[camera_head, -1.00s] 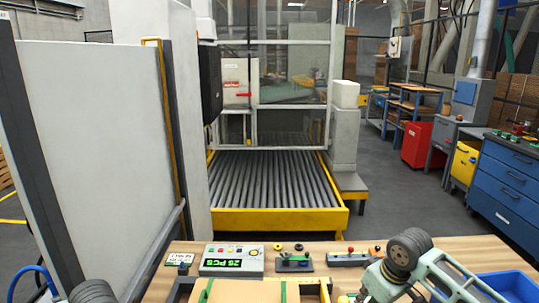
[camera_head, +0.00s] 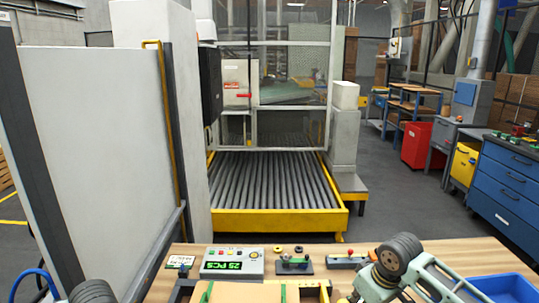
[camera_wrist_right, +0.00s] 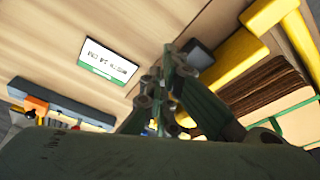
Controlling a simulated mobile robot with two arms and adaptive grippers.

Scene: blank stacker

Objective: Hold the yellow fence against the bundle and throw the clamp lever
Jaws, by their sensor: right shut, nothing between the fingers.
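The bundle of brown sheets (camera_head: 245,293) lies at the bottom edge of the head view with a green strap (camera_head: 283,292) across it. In the right wrist view, the layered brown edges of the bundle (camera_wrist_right: 268,78) show beside the yellow fence (camera_wrist_right: 235,66). I cannot tell whether the fence touches the bundle. My right gripper (camera_wrist_right: 165,90) is shut and empty, its fingertips just left of the fence in that view. In the head view my right arm comes in from the lower right. I cannot clearly identify the clamp lever. My left gripper is out of view.
A counter box reading 25 PCS (camera_head: 233,262) stands behind the bundle. Small fixtures (camera_head: 294,264) stand to its right, and a blue bin (camera_head: 505,288) is at the far right. A printed card (camera_wrist_right: 108,62) lies on the wooden table. A roller conveyor (camera_head: 270,180) is beyond.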

